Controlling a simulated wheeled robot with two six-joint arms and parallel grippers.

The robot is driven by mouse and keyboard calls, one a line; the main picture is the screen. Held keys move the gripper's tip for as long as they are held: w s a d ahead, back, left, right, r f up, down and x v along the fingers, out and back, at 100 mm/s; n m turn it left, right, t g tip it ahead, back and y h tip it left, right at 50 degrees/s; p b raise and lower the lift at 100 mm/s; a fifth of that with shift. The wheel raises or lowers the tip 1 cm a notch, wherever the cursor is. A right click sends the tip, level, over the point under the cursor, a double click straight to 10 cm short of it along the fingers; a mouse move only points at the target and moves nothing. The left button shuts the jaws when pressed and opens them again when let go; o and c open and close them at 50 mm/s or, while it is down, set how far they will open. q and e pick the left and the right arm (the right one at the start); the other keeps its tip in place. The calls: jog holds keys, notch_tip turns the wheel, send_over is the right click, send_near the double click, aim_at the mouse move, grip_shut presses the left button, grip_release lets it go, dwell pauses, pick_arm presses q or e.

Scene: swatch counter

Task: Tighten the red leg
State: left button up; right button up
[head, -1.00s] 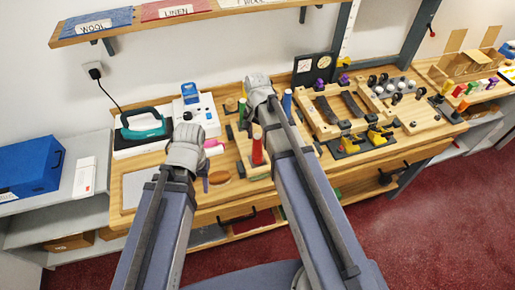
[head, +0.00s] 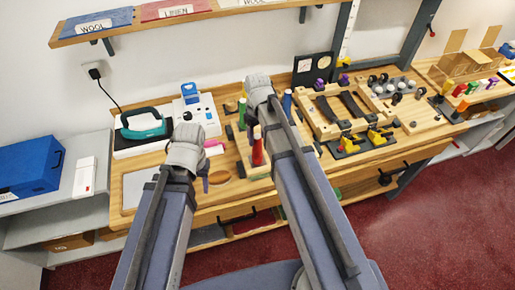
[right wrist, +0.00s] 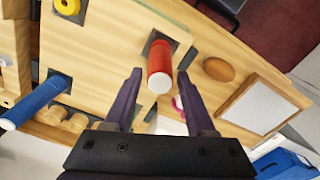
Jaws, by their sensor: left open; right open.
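The red leg (head: 257,148) stands upright on a wooden board (head: 243,150) on the counter, between my two arms in the head view. In the right wrist view the red leg (right wrist: 160,67) rises from a dark square plate, its pale end facing the camera. My right gripper (right wrist: 158,80) is open, its two fingers on either side of the leg's pale end, with gaps on both sides; I see no contact.
A blue leg (right wrist: 35,102) and a yellow ring (right wrist: 68,6) are near the red one. A teal iron (head: 143,126) and a white box (head: 196,115) stand at the back left. A wooden frame with yellow clamps (head: 379,135) is to the right. A grey pad (head: 139,188) lies at the front left.

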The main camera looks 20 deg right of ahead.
jog(key=shift+n, duration=0.7)
jog(key=n, duration=1.1)
jog(key=shift+n, duration=0.3)
